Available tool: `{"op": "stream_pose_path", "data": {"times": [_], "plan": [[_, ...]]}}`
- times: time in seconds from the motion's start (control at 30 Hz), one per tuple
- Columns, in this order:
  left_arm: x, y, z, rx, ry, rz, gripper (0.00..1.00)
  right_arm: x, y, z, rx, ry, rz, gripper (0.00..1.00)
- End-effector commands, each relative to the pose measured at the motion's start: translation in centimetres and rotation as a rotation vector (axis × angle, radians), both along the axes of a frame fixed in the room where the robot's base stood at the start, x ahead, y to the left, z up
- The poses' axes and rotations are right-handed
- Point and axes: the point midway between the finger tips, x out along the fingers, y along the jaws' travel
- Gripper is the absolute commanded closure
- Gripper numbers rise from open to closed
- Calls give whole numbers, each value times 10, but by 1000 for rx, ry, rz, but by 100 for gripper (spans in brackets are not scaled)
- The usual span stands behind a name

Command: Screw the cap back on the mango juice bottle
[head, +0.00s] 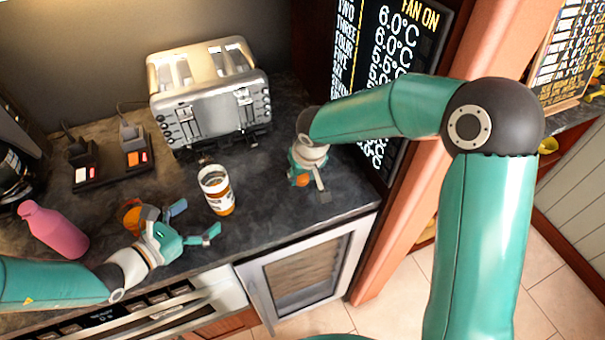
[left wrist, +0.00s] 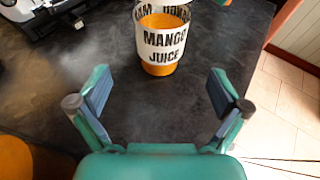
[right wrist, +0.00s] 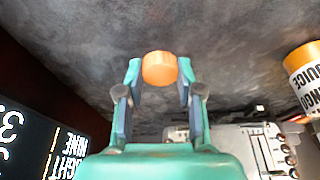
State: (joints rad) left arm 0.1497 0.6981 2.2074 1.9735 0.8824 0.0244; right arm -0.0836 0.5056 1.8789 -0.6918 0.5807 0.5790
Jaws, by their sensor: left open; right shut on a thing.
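The mango juice bottle (head: 217,190) stands upright on the dark counter, its top open. In the left wrist view its label reads MANGO JUICE (left wrist: 163,45). My left gripper (head: 193,222) is open and empty, left of and in front of the bottle, with the bottle ahead of its fingers (left wrist: 158,92). My right gripper (head: 310,186) is right of the bottle, low over the counter. In the right wrist view its fingers (right wrist: 158,75) are shut on the orange cap (right wrist: 160,68). The bottle also shows at the right edge there (right wrist: 303,72).
A silver toaster (head: 208,95) stands behind the bottle. A pink bottle (head: 54,230) is at the left, near my left arm. A dark device with coloured switches (head: 112,160) lies at the back left. A menu board (head: 385,70) rises behind my right arm. Counter between bottle and right gripper is clear.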

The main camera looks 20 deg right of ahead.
Motion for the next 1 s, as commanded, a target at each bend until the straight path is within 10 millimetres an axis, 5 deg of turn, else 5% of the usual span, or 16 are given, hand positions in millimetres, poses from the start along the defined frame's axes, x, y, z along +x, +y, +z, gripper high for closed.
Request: {"op": "stream_pose_path", "data": {"times": [0.4,0.87,1.0], "plan": [[28,-40,-18,0,-2,1,0,1,2,-23,0,0,3,84],[33,-47,-18,0,0,3,0,1,2,-26,0,0,4,84],[33,-46,-18,0,0,3,20,1,2,-26,0,0,4,84]]}}
